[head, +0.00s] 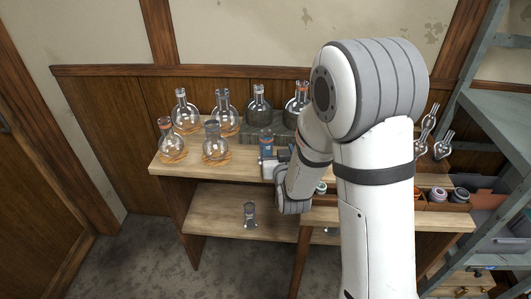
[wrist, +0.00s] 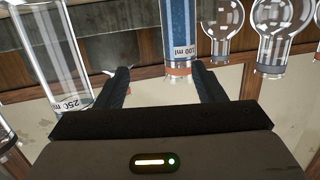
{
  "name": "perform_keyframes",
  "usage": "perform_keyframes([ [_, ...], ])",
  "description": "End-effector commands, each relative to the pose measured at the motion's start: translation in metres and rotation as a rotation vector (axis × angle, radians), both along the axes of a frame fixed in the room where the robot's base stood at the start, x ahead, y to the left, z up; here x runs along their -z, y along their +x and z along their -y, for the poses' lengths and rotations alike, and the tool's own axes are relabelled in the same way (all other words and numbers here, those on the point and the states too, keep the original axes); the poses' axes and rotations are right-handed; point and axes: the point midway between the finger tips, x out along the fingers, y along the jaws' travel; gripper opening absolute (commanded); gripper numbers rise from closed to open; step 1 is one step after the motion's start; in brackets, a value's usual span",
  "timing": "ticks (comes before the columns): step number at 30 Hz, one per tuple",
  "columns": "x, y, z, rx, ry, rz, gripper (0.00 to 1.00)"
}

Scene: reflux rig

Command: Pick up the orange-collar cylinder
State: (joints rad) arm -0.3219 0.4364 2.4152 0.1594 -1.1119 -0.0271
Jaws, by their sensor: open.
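The orange-collar cylinder (wrist: 178,28) holds blue liquid and is marked 100 ml. The wrist view is upside down, so its orange collar shows at the lower end, between my finger tips in the picture and nearer the right-hand one. In the head view the cylinder (head: 266,139) stands on the wooden bench top, just left of my gripper (head: 273,161). My gripper (wrist: 161,70) is open and empty, pointing towards the cylinder. I cannot tell whether the cylinder is between the fingers or just beyond them. Its lower part is partly hidden by my gripper in the head view.
A larger clear cylinder marked 250 ml (wrist: 50,50) stands at the left of the wrist view. Several round flasks (head: 214,145) crowd the bench left of my gripper. Another cylinder (head: 250,213) is on the lower shelf (head: 215,222). Jars (head: 438,194) sit in a tray at right.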

Motion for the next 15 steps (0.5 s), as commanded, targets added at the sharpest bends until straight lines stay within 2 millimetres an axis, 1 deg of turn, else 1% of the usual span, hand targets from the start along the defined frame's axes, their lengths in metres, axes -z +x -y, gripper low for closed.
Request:
perform_keyframes([
  [1,0.009,0.000,-0.006,-0.005,0.001,0.035,0.63],
  [8,0.015,0.000,-0.018,-0.012,0.011,0.159,0.63],
  [11,0.014,0.007,-0.020,-0.012,0.013,0.174,0.63],
  [15,0.014,0.022,-0.024,-0.012,0.013,0.174,0.63],
])
